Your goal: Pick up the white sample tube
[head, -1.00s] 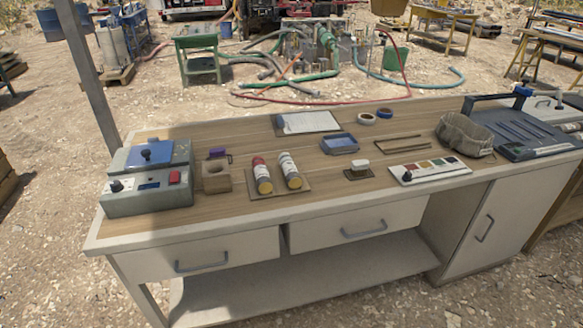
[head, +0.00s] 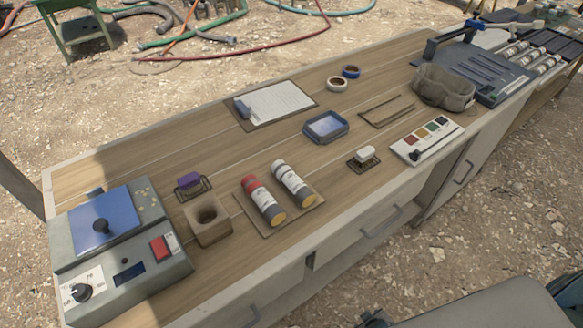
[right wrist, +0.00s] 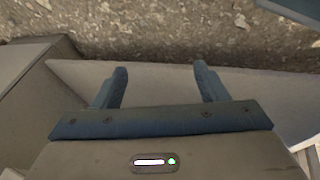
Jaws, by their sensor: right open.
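The white sample tube (head: 293,184) lies on a flat brown pad (head: 312,208) on the wooden bench top in the head view. My left gripper is not in view.
A grey device with a blue lid (head: 100,225) and a brown block with a hole (head: 207,220) stand left of the tubes. A blue tray (head: 326,127), a small weight-like item (head: 364,155) and a colour card (head: 427,140) lie to the right. Bench top between them is bare.

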